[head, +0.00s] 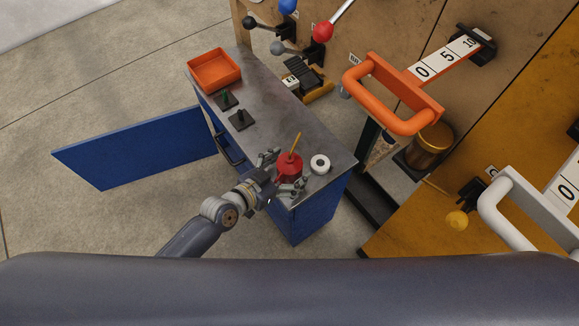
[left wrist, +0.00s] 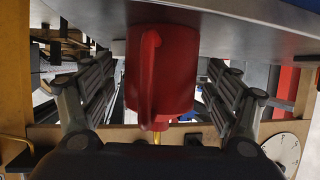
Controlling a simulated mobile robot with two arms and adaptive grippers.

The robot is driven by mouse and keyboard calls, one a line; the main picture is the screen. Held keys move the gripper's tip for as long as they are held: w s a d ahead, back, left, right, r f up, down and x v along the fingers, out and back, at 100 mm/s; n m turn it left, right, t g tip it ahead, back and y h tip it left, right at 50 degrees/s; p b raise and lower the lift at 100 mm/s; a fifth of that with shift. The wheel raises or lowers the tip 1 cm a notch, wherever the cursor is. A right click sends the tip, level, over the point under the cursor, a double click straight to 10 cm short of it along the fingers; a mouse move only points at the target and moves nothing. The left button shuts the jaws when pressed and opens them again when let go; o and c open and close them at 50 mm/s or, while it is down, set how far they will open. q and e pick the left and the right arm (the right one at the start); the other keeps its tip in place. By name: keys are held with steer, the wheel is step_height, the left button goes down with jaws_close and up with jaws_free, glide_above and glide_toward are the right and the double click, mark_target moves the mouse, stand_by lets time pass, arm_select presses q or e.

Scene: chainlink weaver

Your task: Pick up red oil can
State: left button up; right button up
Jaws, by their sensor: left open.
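The red oil can (head: 289,166) stands on the grey top of the blue cabinet (head: 262,112), near its front right end. Its thin yellow spout points up in the head view. My left gripper (head: 283,172) is open, with one finger on each side of the can. In the left wrist view the can (left wrist: 172,70) appears upside down, between the two spread fingers, with its red handle towards the camera. I see gaps between the can and both fingers there. My right gripper is not in view.
A white roll (head: 320,163) stands just right of the can. An orange tray (head: 214,70) and two small dark items (head: 240,119) sit farther back on the top. The blue cabinet door (head: 135,147) hangs open leftward. Orange and white handles rise on the right.

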arm_select(q)
steer(key=shift+w+d, duration=0.15)
steer(key=c, duration=1.3)
steer(key=shift+c, duration=0.4)
steer(key=shift+r, duration=0.1)
